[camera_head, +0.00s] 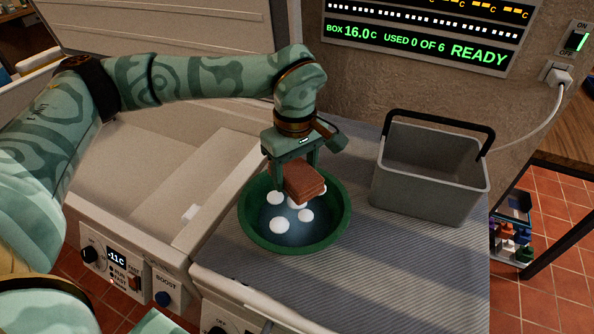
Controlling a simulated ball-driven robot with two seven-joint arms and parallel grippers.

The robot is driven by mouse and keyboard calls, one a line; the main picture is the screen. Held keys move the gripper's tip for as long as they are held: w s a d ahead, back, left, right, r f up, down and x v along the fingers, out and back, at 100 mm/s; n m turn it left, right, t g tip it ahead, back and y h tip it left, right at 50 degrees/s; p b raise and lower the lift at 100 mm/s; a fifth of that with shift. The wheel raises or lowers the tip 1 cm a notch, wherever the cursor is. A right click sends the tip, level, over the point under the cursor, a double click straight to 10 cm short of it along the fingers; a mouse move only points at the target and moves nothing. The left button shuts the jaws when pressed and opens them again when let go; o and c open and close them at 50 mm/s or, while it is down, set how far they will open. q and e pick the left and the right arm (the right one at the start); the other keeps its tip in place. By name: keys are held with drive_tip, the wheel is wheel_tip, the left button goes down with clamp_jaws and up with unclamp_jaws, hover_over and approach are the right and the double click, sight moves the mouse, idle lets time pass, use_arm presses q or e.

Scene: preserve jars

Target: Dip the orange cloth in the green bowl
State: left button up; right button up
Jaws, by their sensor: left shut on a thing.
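The green bowl (258,237) stands on a grey striped mat, with dark liquid and several white round patches inside. My left gripper (295,170) is above the bowl, pointing down, and is shut on the orange cloth (306,184). The cloth looks like a folded, brownish-orange block. It hangs over the back right part of the bowl's inside; I cannot tell whether its lower edge touches the liquid. My right gripper is not in view.
A grey bucket (425,185) with a black handle stands right of the bowl. An open white chest (150,170) with a control panel is at the left. A display panel (420,35) hangs on the back wall. The mat (400,270) is clear at front right.

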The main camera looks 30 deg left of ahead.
use_arm(q)
drive_tip(key=shift+s+a, duration=0.1)
drive_tip(key=shift+a, duration=0.05)
drive_tip(key=shift+r+p, duration=0.15)
drive_tip(key=shift+p, duration=0.35)
drive_tip(key=b, duration=0.5)
hover_over(295, 226)
wheel_tip(295, 226, down, 10)
drive_tip(key=shift+f, duration=0.9)
drive_tip(key=shift+f, duration=0.65)
idle(1.0)
